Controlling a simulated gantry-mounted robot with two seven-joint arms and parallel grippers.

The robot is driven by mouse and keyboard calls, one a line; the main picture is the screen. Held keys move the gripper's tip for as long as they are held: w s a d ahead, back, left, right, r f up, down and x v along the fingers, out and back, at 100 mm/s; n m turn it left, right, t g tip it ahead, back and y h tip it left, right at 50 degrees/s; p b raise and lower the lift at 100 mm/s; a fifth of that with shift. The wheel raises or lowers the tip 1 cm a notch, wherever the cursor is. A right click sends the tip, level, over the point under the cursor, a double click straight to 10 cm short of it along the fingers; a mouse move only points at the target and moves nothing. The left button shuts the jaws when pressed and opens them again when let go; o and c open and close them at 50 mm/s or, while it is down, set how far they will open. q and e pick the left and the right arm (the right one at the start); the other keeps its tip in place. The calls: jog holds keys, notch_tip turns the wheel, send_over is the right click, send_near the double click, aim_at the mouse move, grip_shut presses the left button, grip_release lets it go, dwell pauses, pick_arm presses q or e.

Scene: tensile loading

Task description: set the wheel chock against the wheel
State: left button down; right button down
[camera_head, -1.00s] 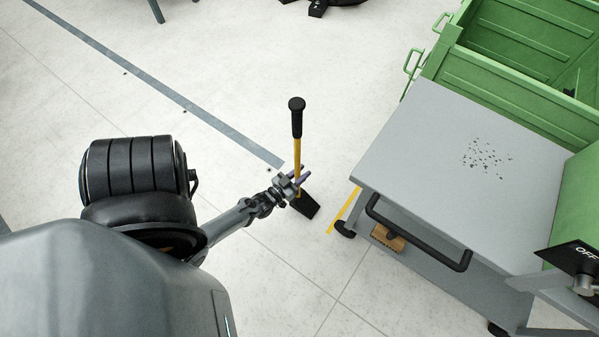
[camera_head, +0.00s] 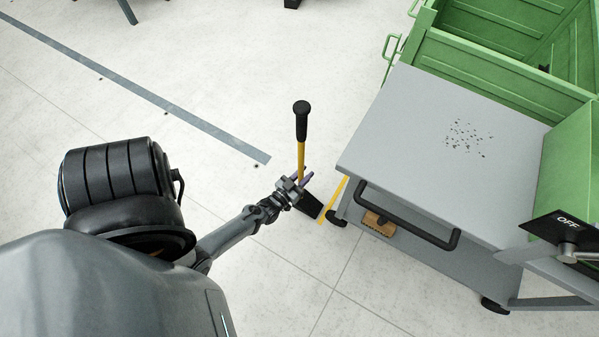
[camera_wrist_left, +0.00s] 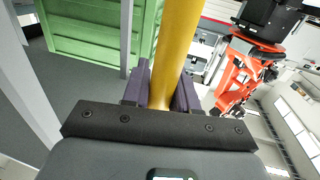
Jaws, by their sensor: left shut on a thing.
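The wheel chock is a black wedge (camera_head: 311,206) at the foot of a yellow pole (camera_head: 301,155) with a black grip on top. The pole stands roughly upright in the head view. My left gripper (camera_head: 297,186) is shut on the pole, low down, just above the wedge. In the left wrist view the yellow pole (camera_wrist_left: 178,50) runs between the purple fingers. The dark cart wheel (camera_head: 336,217) is at the cart's near left corner, just right of the wedge. I cannot tell whether wedge and wheel touch. My right gripper is out of view.
The grey-topped cart (camera_head: 440,150) with a black handle (camera_head: 405,220) fills the right side. A green crate (camera_head: 480,60) stands behind it. A yellow floor line (camera_head: 334,197) runs by the wheel. The floor left of the pole is clear.

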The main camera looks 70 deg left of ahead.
pick_arm(q)
jog(key=shift+w+d+f+b, duration=0.5)
jog(key=shift+w+d+f, duration=0.1)
jog(key=shift+f, duration=0.05)
jog(key=shift+d, duration=0.1)
dwell(0.3)
